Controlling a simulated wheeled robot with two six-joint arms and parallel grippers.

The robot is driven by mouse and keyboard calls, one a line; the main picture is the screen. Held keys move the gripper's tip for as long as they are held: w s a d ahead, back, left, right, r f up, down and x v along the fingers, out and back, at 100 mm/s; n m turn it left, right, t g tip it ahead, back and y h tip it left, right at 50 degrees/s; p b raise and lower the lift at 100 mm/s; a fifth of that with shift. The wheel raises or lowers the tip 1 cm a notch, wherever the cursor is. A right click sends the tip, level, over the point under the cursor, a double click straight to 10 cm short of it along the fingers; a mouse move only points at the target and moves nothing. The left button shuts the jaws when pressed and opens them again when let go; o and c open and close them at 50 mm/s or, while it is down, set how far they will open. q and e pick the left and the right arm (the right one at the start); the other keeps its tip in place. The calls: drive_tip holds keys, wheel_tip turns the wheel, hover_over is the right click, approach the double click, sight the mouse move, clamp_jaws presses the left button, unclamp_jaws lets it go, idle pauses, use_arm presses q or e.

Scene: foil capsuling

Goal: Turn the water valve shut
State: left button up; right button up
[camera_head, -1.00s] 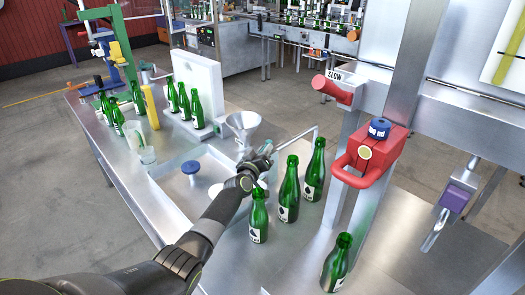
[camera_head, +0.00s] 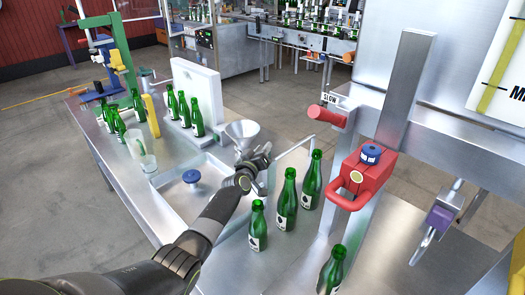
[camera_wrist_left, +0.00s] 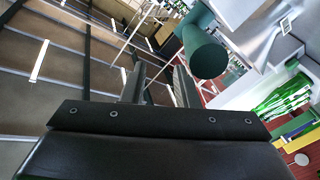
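No part is clearly marked as the water valve. A thin bent metal pipe (camera_head: 297,146) rises beside the sink basin (camera_head: 217,160), close to my left gripper. My left gripper (camera_head: 264,156) is over the basin's right side, between the funnel and the bottles. In the left wrist view its two fingers (camera_wrist_left: 160,85) stand apart with nothing visible between them. A dark teal rounded cylinder (camera_wrist_left: 205,52) is just past the right finger; I cannot tell whether it is the valve or whether they touch. My right gripper is not in view.
Several green bottles, one of them nearest the arm (camera_head: 257,226), stand right of the gripper. A metal funnel (camera_head: 242,132) is just behind it. A red clamp device (camera_head: 363,178) with a blue cap stands at the right. A white board (camera_head: 197,88) stands at the back.

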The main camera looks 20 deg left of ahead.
use_arm(q)
wheel_tip(320, 180, up, 5)
drive_tip(key=p, duration=0.4)
drive_tip(key=shift+a, duration=0.1)
drive_tip(key=shift+f, duration=0.1)
